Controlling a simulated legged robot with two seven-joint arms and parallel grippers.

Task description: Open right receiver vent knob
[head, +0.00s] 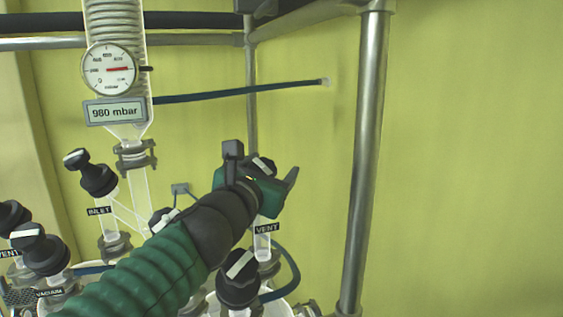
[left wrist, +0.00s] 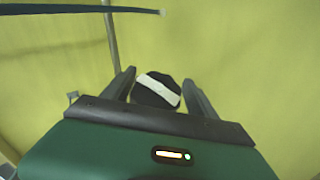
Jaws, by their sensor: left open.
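The right receiver vent knob (head: 264,164) is black with a white bar, above a "VENT" label (head: 266,227). My left forearm and gripper hide most of it in the head view. My left gripper (head: 262,161) is open, with one finger on each side of the knob. In the left wrist view the knob (left wrist: 157,91) sits between the two fingers of the gripper (left wrist: 159,77), its white bar slanting down to the right. I cannot tell whether either finger touches it. My right gripper is in neither view.
Another black knob (head: 239,278) stands just below my gripper. The inlet knob (head: 98,179) and more vent and vacuum knobs are at left. A steel post (head: 367,160) rises to the right. A gauge (head: 108,69) and "980 mbar" display (head: 115,112) are upper left.

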